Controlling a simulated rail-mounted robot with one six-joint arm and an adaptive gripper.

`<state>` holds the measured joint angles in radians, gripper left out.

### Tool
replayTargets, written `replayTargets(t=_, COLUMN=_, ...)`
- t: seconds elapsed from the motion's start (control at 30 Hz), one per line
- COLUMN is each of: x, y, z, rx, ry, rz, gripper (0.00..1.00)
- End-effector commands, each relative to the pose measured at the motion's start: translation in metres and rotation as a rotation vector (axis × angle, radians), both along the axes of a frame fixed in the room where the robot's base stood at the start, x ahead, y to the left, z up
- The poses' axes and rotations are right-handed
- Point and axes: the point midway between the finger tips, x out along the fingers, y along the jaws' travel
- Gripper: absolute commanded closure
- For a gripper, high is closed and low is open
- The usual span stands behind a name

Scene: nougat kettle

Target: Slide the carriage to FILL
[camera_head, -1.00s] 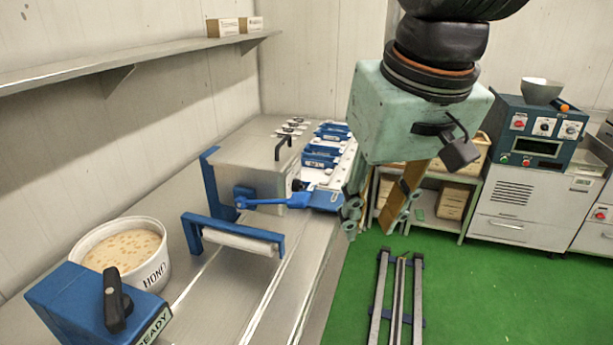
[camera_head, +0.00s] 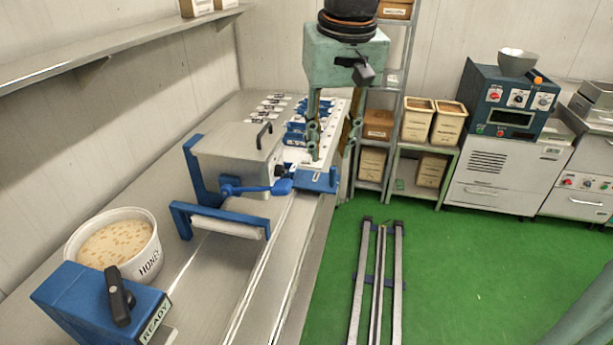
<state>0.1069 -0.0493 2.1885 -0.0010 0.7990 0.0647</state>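A grey metal box (camera_head: 235,150) with a black top handle stands in a blue frame on the steel bench. A blue lever (camera_head: 255,188) lies across its front. A blue plate with a short upright peg (camera_head: 320,180) sits beside the box at the bench's right edge; it looks like the carriage, but I cannot read a FILL label. My gripper (camera_head: 332,158) points down over this plate, fingers apart and empty. The peg shows between the two fingers in this view; I cannot tell whether either touches it.
A blue-framed roller (camera_head: 222,220) is before the box. Blue trays (camera_head: 296,130) lie behind. Floor rails (camera_head: 377,280) run over open green floor at right.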

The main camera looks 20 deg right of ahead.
Motion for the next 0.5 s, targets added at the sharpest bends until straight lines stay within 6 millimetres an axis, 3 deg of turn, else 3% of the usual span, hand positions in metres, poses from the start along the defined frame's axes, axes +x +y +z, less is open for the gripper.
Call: replayTargets(t=0.5, x=0.078, y=-0.029, z=-0.009, rx=0.009, ry=0.049, rz=-0.053, gripper=0.72)
